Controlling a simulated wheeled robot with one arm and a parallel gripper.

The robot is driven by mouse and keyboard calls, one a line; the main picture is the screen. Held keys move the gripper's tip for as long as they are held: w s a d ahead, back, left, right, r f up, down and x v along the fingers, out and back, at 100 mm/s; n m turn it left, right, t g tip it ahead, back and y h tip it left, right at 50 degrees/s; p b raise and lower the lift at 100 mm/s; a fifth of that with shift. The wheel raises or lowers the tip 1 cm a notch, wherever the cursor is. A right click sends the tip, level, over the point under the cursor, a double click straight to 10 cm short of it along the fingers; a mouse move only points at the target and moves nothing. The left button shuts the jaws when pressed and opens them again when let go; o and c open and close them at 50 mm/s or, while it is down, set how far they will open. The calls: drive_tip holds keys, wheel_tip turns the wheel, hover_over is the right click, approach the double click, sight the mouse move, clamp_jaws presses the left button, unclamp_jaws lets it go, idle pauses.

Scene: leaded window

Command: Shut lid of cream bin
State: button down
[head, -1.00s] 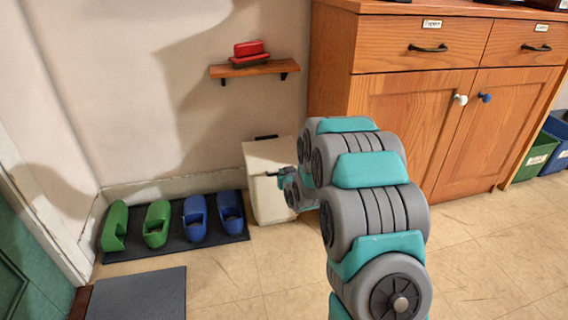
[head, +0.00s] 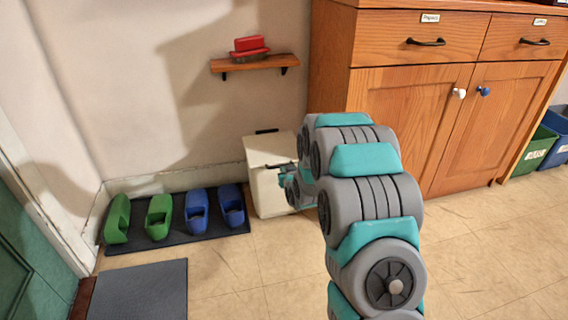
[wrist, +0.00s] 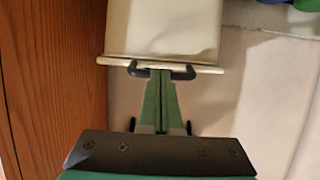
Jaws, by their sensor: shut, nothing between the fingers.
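The cream bin (head: 271,192) stands on the floor against the wall, left of the wooden cabinet. My gripper (head: 279,167) is in front of the bin, partly hidden by my arm. My gripper's green fingers (wrist: 160,75) are shut and empty. Their tips overlap the handle's middle; I cannot tell whether they touch.
The wooden cabinet (head: 405,125) stands close on the bin's right. Green and blue clogs lie on a dark mat (head: 180,240) to its left. A small shelf (head: 254,64) with a red brush is on the wall above. Floor in front is clear.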

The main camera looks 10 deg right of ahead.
drive_tip(key=s+a+r+g, duration=0.2)
drive_tip(key=s+r+g, duration=0.25)
drive_tip(key=s, duration=1.35)
drive_tip(key=s+a+r+g+p, duration=0.1)
drive_tip(key=s+r+g, duration=0.4)
drive_tip(key=s, duration=1.4)
drive_tip(key=s+a+r+g, duration=0.25)
drive_tip(key=s+g, duration=0.35)
drive_tip(key=s, duration=1.2)
wheel_tip(320, 180, up, 14)
drive_tip(key=p, duration=1.3)
drive_tip(key=shift+s+d, duration=0.2)
drive_tip(key=shift+s, duration=0.25)
